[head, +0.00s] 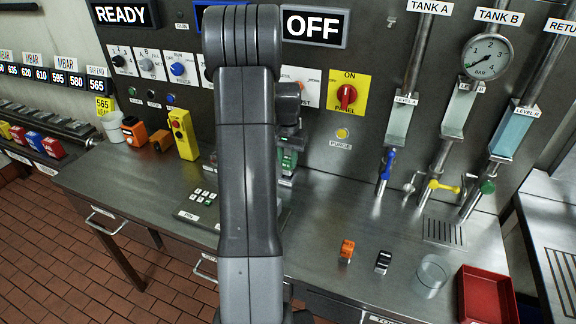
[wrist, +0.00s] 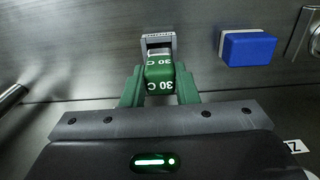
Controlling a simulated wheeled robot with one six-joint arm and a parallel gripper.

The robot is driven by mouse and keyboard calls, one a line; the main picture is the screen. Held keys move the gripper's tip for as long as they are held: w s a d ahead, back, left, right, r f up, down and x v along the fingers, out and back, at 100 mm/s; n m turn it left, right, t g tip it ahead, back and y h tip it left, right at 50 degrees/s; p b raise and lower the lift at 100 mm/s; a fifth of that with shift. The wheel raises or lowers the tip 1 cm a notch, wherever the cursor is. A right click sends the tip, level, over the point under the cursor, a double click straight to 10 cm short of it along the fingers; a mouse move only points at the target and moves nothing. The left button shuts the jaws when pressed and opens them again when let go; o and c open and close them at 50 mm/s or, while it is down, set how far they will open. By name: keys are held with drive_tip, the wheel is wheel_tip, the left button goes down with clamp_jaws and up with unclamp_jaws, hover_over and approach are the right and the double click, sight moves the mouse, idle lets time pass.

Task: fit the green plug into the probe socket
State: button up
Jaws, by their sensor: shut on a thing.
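The green plug (wrist: 160,76), marked "30 C", is between the two green fingers of my gripper (wrist: 160,70) in the wrist view. The gripper is shut on it. The grey socket (wrist: 158,41), with a small label on its top edge, is straight ahead of the plug. The plug's far end meets the socket's opening in this view; I cannot tell whether it is inside or how deep. In the head view my arm covers the socket and most of the gripper, and only a bit of green shows to the right of the arm.
A blue block (wrist: 248,48) stands right of the socket. On the bench are a keypad (head: 203,196), an orange piece (head: 346,250), a black and white piece (head: 383,262), a glass (head: 432,274) and a red tray (head: 487,300).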

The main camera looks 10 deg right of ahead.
sight(288, 166)
drive_tip(key=shift+f, duration=1.45)
drive_tip(key=shift+f, duration=0.1)
drive_tip(key=o, duration=1)
wheel_tip(288, 166, up, 12)
drive_tip(key=shift+r+b, duration=0.1)
drive_tip(key=shift+b, duration=0.35)
